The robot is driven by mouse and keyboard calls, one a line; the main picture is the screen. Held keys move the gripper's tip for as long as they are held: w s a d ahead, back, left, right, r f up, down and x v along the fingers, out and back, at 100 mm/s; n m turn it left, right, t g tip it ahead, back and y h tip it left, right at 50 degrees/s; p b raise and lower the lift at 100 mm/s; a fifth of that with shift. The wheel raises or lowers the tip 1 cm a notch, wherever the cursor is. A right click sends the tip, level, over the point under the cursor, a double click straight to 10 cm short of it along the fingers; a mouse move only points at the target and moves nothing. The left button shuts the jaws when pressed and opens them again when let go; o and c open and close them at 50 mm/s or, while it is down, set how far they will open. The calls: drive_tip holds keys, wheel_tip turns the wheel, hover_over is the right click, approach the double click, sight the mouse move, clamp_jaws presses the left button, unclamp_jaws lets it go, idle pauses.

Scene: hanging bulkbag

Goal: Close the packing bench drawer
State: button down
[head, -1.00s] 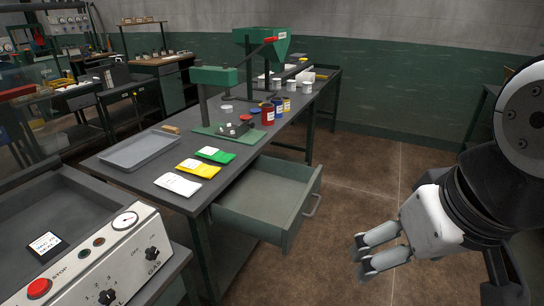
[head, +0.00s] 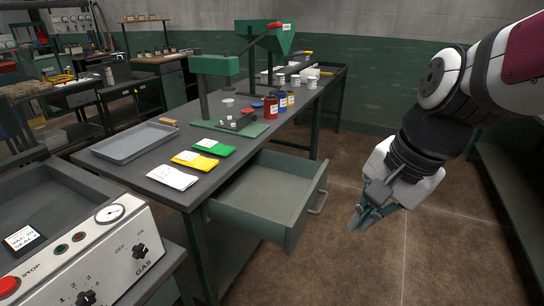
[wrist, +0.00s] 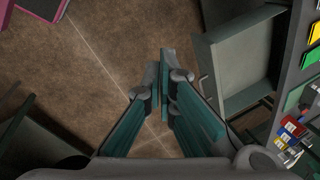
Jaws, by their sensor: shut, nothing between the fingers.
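The packing bench drawer (head: 262,197) is pulled out from under the bench top (head: 215,178). It is a green-grey open box that looks empty, with a grey bar handle (head: 318,202) on its front. My gripper (head: 357,224) is shut and empty, pointing down, to the right of the handle and apart from it. In the wrist view my gripper (wrist: 164,54) shows its fingers together, and the drawer (wrist: 240,62) lies to their right with a gap of floor near the handle.
The bench top holds a grey tray (head: 136,142), white, yellow and green packets (head: 212,147), a green press (head: 215,66) and several cans (head: 271,108). A control panel (head: 107,250) stands at the front left. The brown floor (head: 378,262) in front of the drawer is clear.

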drive_tip(key=w+d+f+m+y+b, duration=0.2)
drive_tip(key=w+f+m+b, duration=0.6)
drive_tip(key=w+f+m, duration=0.75)
drive_tip(key=w+a+f+n+b, duration=0.1)
drive_tip(key=w+a+f, duration=0.1)
drive_tip(key=f, duration=0.4)
drive_tip(key=w+a+f+n+b, duration=0.1)
drive_tip(key=w+a+f+b, duration=0.1)
drive_tip(key=a+f, duration=0.2)
drive_tip(key=shift+a+f+g, duration=0.3)
drive_tip(key=shift+a+f, duration=0.05)
drive_tip(key=shift+f, duration=0.55)
drive_tip(key=shift+a, duration=0.1)
